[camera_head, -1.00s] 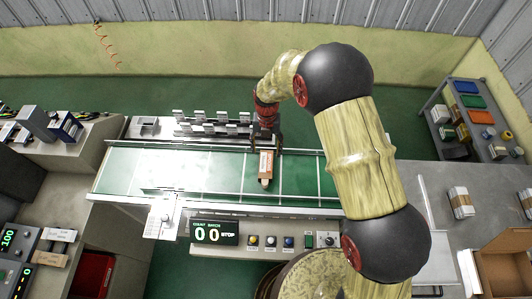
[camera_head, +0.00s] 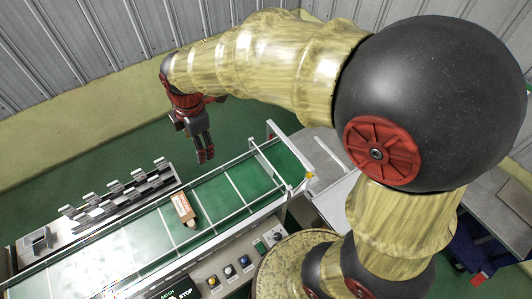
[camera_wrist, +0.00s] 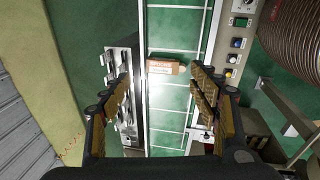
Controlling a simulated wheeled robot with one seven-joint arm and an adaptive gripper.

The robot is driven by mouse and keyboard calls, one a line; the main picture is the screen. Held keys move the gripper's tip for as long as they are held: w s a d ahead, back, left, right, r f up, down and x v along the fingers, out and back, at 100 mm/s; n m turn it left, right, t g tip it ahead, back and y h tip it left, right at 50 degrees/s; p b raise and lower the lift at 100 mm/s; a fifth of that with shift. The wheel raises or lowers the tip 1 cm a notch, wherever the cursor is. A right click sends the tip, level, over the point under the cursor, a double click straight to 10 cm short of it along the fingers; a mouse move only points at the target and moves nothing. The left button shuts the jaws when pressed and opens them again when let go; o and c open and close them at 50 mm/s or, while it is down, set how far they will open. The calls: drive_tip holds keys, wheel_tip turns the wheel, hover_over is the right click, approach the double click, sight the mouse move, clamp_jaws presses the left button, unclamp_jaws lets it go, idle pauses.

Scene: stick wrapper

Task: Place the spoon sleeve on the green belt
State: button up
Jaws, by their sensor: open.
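The spoon sleeve (camera_head: 184,209) is a small brown packet with a pale label and a light tip. It lies on the green belt (camera_head: 216,196), between the side rails. It also shows in the wrist view (camera_wrist: 165,66), lying across the belt (camera_wrist: 170,101) beyond my fingertips. My gripper (camera_head: 206,157) is raised in the air past the belt's far side, apart from the sleeve. In the wrist view its two fingers (camera_wrist: 163,86) are spread wide with nothing held between them.
A rack with several upright grey holders (camera_head: 120,197) runs along the belt's far side. A control panel with buttons (camera_head: 229,271) is on the near side. A metal end frame (camera_head: 290,151) stands at the belt's right end. The belt right of the sleeve is clear.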

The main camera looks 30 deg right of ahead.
drive_tip(key=s+d+r+m+t, duration=0.2)
drive_tip(key=s+d+r+m, duration=0.3)
drive_tip(key=s+m, duration=0.4)
drive_tip(key=s+d+r+m+t, duration=0.1)
drive_tip(key=s+d+r+m, duration=0.3)
drive_tip(key=s+m, duration=0.6)
drive_tip(key=shift+d+r+m+t+h, duration=0.3)
drive_tip(key=shift+d+r+t+h, duration=0.1)
drive_tip(key=shift+d, duration=0.85)
